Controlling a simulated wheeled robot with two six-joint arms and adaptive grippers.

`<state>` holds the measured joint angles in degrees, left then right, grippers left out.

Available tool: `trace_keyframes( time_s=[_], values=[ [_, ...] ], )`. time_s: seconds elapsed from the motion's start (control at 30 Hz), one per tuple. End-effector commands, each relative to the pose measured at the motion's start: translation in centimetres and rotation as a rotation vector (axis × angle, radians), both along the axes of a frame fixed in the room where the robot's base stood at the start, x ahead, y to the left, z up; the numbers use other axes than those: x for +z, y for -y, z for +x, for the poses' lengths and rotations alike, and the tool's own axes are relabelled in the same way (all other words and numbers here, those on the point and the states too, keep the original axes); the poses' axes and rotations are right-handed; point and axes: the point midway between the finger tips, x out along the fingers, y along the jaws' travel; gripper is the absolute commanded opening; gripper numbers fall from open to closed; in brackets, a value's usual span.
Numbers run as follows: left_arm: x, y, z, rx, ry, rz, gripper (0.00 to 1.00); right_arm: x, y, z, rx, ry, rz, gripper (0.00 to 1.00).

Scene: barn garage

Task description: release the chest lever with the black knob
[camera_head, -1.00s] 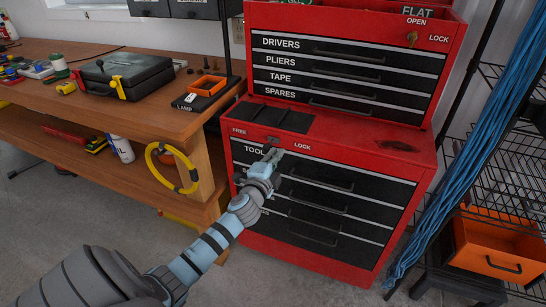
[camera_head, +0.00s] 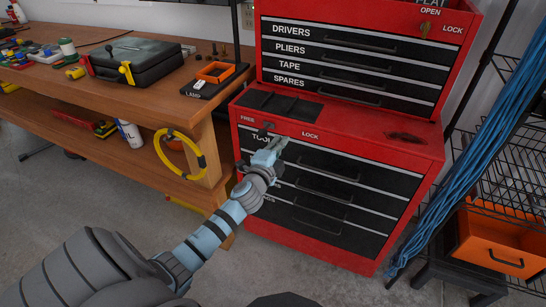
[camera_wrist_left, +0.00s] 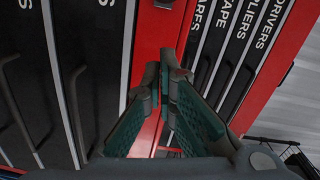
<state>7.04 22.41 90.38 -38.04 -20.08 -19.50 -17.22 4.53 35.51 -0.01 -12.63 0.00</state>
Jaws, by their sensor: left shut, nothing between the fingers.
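The red tool chest (camera_head: 417,158) stands to the right of the bench. Its lower front has a strip marked FREE at left and LOCK at right. A small dark shape that looks like the lever's black knob (camera_head: 268,125) shows between these words, nearer FREE. My left gripper (camera_head: 281,143) is in front of the strip, just right of and below the knob. Its fingers are together and empty. I cannot tell whether it touches the lever. The wrist view shows the closed fingers (camera_wrist_left: 163,85) over the red chest front; I cannot make out the lever there. My right gripper is not in view.
Black drawers (camera_head: 325,190) with handles sit below the strip. A yellow hoop (camera_head: 201,158) hangs at the wooden bench's end. A black case (camera_head: 135,62) and an orange tray (camera_head: 215,72) stand on the bench. Blue cables (camera_head: 478,165) and an orange bin (camera_head: 495,243) are at right.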

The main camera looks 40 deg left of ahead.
Motion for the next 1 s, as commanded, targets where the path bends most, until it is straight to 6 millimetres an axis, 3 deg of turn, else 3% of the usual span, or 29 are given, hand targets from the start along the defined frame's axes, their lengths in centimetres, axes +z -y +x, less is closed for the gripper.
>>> trace_keyframes(
  time_s=[0.2,0.4,0.57,1.0],
  values=[
    [0.4,1.7,-5.1,-0.002,-0.001,0.002,0.0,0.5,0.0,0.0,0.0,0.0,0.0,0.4],
    [0.5,2.8,-8.5,0.0,-0.002,0.002,0.0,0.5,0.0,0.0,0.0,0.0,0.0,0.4],
    [0.6,3.1,-9.5,0.0,0.0,0.0,0.0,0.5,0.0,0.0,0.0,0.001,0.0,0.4],
    [0.6,3.1,-9.6,0.0,0.001,0.0,0.0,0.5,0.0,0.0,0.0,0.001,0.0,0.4]
  ],
)
